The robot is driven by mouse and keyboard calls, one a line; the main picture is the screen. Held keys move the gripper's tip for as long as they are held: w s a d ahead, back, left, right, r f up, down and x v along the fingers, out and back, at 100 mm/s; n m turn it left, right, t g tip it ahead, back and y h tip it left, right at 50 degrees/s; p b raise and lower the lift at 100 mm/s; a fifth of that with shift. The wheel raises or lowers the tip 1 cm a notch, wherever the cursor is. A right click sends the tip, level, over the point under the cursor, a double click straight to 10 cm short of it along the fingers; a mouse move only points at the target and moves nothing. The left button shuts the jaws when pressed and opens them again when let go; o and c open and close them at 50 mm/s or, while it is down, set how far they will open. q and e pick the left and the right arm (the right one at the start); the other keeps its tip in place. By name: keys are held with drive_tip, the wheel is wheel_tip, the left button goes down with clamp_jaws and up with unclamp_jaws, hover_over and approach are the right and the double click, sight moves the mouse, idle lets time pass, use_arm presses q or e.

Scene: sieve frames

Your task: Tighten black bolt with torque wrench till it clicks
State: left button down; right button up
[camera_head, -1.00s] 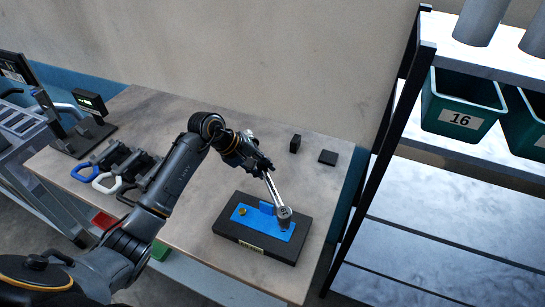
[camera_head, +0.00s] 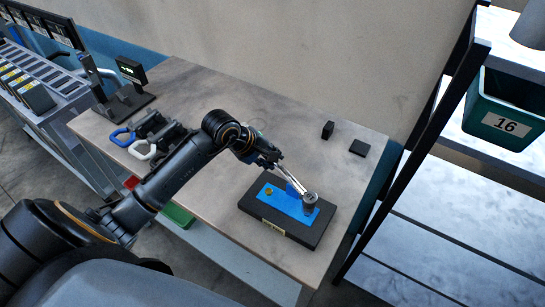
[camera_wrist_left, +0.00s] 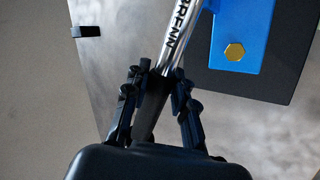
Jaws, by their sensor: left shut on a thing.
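My left gripper (camera_head: 262,156) is shut on the dark handle of a torque wrench (camera_head: 288,179). In the left wrist view the fingers (camera_wrist_left: 156,82) close around the handle, and the wrench's bright shaft (camera_wrist_left: 182,38) runs up out of frame. The wrench's round head (camera_head: 310,198) sits over the right end of a blue plate (camera_head: 287,204). The black bolt is not visible; the head covers that spot. A brass-coloured bolt (camera_head: 268,190) is in the plate's left end, and it also shows in the left wrist view (camera_wrist_left: 234,52). My right gripper is not in view.
The blue plate is on a black base (camera_head: 252,206) on the grey table (camera_head: 220,95). Two small black blocks (camera_head: 327,130) (camera_head: 358,148) are behind it. Tools with blue and white handles (camera_head: 140,147) lie left. A shelf with a green bin (camera_head: 505,110) stands right.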

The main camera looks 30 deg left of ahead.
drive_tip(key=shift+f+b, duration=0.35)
drive_tip(key=shift+b, duration=0.05)
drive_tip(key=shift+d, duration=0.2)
idle(0.5)
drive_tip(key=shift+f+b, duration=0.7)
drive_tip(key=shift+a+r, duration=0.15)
idle(0.5)
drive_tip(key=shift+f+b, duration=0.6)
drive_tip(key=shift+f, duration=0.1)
idle(1.1)
